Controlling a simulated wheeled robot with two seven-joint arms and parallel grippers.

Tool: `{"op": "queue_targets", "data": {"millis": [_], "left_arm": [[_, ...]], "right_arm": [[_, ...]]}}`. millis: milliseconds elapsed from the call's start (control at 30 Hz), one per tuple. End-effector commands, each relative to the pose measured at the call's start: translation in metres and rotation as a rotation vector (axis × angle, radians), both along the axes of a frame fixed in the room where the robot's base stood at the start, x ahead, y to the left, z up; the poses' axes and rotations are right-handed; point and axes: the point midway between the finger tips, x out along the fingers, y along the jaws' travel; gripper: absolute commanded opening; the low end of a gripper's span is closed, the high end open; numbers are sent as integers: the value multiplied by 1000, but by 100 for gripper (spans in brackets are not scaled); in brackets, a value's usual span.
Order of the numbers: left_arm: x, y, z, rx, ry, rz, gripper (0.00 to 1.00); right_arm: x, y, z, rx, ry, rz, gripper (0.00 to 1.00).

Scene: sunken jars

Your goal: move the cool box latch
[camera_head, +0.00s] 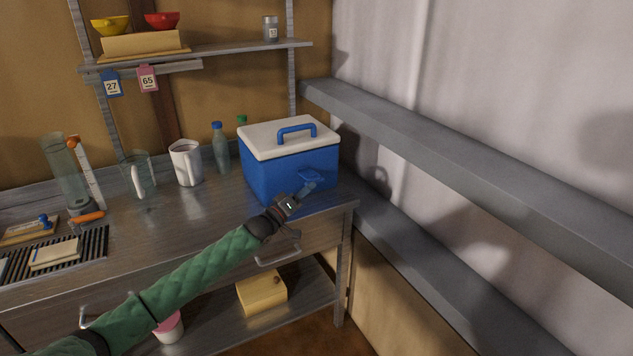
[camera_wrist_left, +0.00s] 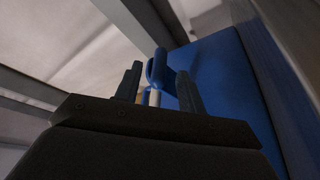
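The cool box (camera_head: 262,173) is blue with a white lid (camera_head: 270,142) and a blue handle; it stands at the right end of the workbench, lid down. Its blue latch (camera_head: 313,176) is on the front face, just below the lid. My left gripper (camera_head: 307,188) is at the front of the box, right by the latch. In the left wrist view the two dark fingers (camera_wrist_left: 158,88) stand apart with the blue latch (camera_wrist_left: 159,68) showing between or just beyond them; a gap shows at the left finger. Contact cannot be told. My right gripper is not in view.
Grey rails (camera_head: 450,145) run along the wall right of the box. A white jug (camera_head: 186,163), bottles (camera_head: 221,147) and glassware stand left of it on the workbench (camera_head: 205,215). A shelf (camera_head: 215,50) hangs above. The bench top in front of the jug is clear.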

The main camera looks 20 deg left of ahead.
Motion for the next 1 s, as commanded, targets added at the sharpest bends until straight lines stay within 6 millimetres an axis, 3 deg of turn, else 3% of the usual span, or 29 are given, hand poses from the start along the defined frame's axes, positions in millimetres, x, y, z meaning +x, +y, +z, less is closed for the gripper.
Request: {"op": "queue_targets", "data": {"millis": [400,800,1000], "left_arm": [[40,-18,13,2,0,1,40],[44,-20,13,2,0,1,40],[44,-19,13,2,1,1,0]], "right_arm": [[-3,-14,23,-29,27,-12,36],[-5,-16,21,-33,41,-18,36],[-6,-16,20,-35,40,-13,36]]}}
